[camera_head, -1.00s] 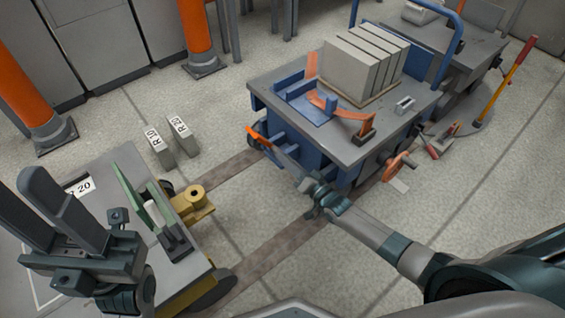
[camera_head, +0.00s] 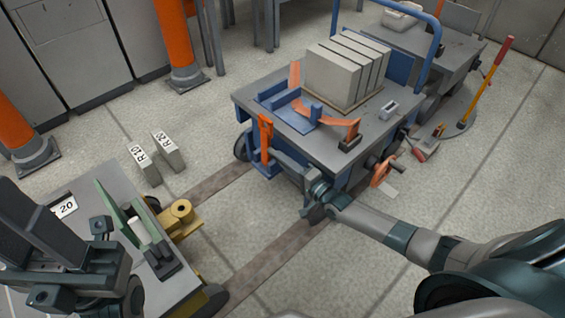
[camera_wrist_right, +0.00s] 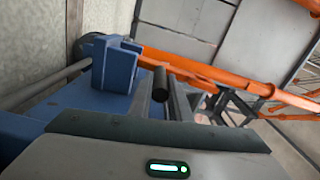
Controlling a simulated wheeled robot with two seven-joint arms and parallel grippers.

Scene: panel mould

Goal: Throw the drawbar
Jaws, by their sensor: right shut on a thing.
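The blue wagon (camera_head: 350,165) stands on the floor strips, its front toward me. An orange lever (camera_head: 265,140), apparently the drawbar, stands nearly upright at the wagon's left front corner beside a blue bracket. My right gripper (camera_head: 280,157) is at this lever, shut on it; the fingers largely hide the contact. In the right wrist view a black round bar end (camera_wrist_right: 160,83) lies between the fingers, beside the blue bracket (camera_wrist_right: 115,65). My left gripper (camera_head: 38,225) is at the left edge, its fingers apart and empty, away from the wagon.
Grey slabs (camera_head: 347,72) and an orange strap piece (camera_head: 330,118) sit on the wagon top. A yellow coupling (camera_head: 180,215) juts from the near-left cart (camera_head: 100,178). Labelled blocks (camera_head: 155,155) stand on the floor.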

